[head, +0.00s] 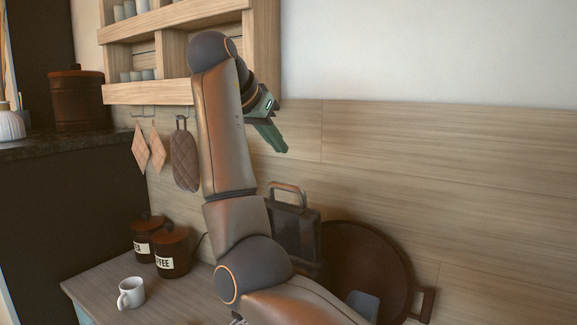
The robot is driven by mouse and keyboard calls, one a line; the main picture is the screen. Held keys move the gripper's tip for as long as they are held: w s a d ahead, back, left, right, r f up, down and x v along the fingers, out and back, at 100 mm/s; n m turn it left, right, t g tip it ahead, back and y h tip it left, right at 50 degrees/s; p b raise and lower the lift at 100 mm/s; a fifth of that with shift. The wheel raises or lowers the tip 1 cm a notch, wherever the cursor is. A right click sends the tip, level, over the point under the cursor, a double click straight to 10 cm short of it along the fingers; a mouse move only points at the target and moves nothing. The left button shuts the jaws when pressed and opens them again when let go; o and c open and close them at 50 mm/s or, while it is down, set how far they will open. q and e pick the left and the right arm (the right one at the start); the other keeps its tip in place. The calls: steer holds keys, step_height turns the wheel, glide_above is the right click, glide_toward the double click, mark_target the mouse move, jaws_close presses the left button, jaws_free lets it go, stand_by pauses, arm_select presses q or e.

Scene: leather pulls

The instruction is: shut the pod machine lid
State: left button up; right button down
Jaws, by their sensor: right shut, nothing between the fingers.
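My right arm rises through the middle of the head view and hides part of the counter. Its green gripper (277,142) is shut and empty, high in front of the wooden wall panel and pointing down to the right. Behind the arm stands a dark, upright, framed panel (298,232) with a copper-coloured loop handle on top. It may be the raised lid of the pod machine, but I cannot tell for sure. Its lower part is hidden by my arm, and no machine body shows clearly. My left gripper is not in view.
Two dark canisters (172,253) and a white mug (131,293) stand on the counter (98,287) at left. A large round brown pan (385,260) leans on the wall at right. Oven mitts (185,160) hang below a wooden shelf (180,92). The upper right is clear.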

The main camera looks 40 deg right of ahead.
mark_target(286, 183)
steer(key=shift+w+d+f+p, duration=0.2)
steer(key=shift+d+f, duration=0.3)
steer(key=shift+f, duration=0.7)
steer(key=shift+w+d+f+p, duration=0.15)
steer(key=shift+d+f, duration=0.4)
steer(key=shift+f, duration=0.7)
steer(key=shift+w+d+f+p, duration=0.1)
steer(key=shift+d+f+p, duration=0.3)
steer(key=shift+f, duration=0.8)
steer(key=shift+d+b, duration=0.1)
steer(key=shift+b, duration=0.2)
